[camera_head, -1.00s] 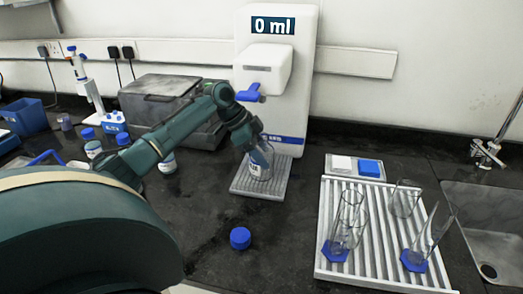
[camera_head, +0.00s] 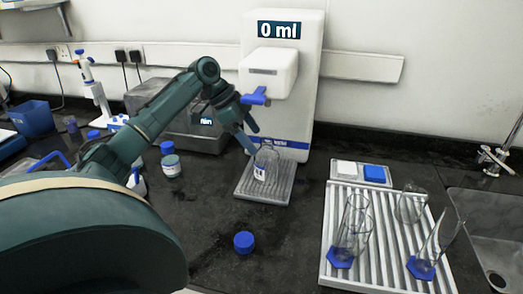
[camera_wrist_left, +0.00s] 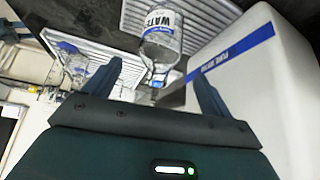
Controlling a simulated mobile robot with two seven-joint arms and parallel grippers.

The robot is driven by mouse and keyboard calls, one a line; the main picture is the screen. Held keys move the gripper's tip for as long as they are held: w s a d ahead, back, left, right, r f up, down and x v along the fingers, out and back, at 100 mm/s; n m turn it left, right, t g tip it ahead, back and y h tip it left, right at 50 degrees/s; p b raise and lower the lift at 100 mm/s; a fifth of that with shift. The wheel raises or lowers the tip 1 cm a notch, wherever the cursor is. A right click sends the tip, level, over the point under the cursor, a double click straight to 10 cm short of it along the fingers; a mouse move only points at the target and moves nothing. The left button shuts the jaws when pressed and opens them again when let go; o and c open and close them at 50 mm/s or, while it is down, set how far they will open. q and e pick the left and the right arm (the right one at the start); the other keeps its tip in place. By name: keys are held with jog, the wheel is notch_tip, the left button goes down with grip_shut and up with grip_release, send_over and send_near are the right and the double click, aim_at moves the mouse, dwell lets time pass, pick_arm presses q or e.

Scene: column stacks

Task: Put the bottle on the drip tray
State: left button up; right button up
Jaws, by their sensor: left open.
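The clear glass bottle (camera_head: 264,168), with a white label, stands upright on the grey ribbed drip tray (camera_head: 266,196) below the dispenser's spout. My left gripper (camera_head: 250,136) is open and empty, just above and to the left of the bottle, apart from it. In the left wrist view the bottle (camera_wrist_left: 161,38) lies beyond the two spread fingers, with its neck towards the gripper. The ribbed drip tray (camera_wrist_left: 205,18) shows behind it there. My right gripper is not in view.
The white dispenser (camera_head: 318,70) reads 0 ml and has a blue lever (camera_head: 256,97). A blue cap (camera_head: 243,243) lies on the dark bench. A draining rack (camera_head: 340,283) with glassware stands right, beside a sink (camera_head: 490,225). A grey box and small bottles stand left.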

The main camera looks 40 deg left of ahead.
pick_arm(q)
jog(key=shift+v, duration=2.05)
